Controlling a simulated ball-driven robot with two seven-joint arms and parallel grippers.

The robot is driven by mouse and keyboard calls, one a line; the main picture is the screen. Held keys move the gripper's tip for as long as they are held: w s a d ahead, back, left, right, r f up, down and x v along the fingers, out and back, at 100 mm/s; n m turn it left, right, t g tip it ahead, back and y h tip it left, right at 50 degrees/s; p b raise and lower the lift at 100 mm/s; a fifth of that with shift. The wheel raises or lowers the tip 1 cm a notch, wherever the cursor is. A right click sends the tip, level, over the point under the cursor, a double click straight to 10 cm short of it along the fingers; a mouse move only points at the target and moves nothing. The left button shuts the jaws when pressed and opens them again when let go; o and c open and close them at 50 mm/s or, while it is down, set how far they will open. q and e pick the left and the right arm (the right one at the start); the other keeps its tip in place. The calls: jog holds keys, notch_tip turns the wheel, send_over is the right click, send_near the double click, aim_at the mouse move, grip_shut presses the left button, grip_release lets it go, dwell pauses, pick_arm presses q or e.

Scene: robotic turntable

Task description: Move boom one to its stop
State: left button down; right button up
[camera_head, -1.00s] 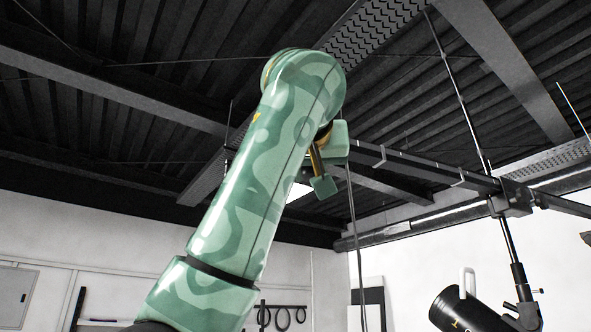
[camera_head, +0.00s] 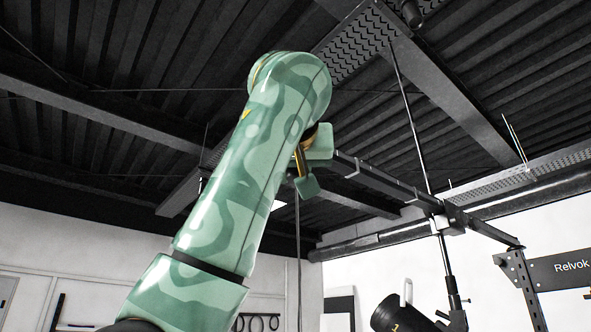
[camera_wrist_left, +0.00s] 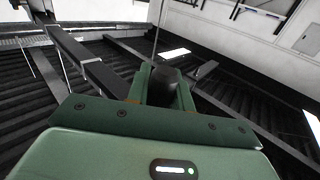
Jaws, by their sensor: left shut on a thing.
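The boom (camera_head: 385,182) is a long dark bar below the ceiling, running from behind my left gripper to a black clamp (camera_head: 448,217) on a stand pole. My left gripper (camera_head: 310,163) is at the boom's near end, its green fingers shut. In the left wrist view the fingers (camera_wrist_left: 165,82) close on a dark blunt grip (camera_wrist_left: 163,88), and a dark bar runs off to the upper left. My arm partly hides the grip in the head view. A black cylinder marked 1 (camera_head: 392,314) with a pale handle is near the pole, partly cut off. My right gripper is out of view.
A dark upright frame (camera_head: 524,285) with a "Relvok" sign (camera_head: 567,268) stands at the right. A thin cable (camera_head: 298,235) hangs below the gripper. Ceiling beams and a perforated tray (camera_head: 355,45) are overhead. Coiled hoops (camera_head: 258,322) hang at the back wall.

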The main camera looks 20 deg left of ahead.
pick_arm(q)
jog(key=shift+w+a, duration=0.45)
jog(key=shift+a, duration=0.35)
jog(key=c, duration=1.3)
grip_release()
jog(key=shift+c, duration=0.2)
jog(key=shift+o, duration=0.5)
jog(key=shift+s+d, duration=0.1)
jog(key=shift+s, duration=0.1)
jog(key=b+v, duration=0.5)
jog(key=v, duration=1.2)
jog(key=shift+b, duration=0.35)
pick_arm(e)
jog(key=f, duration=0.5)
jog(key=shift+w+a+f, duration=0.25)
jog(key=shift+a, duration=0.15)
pick_arm(q)
jog(key=shift+w+r, duration=0.1)
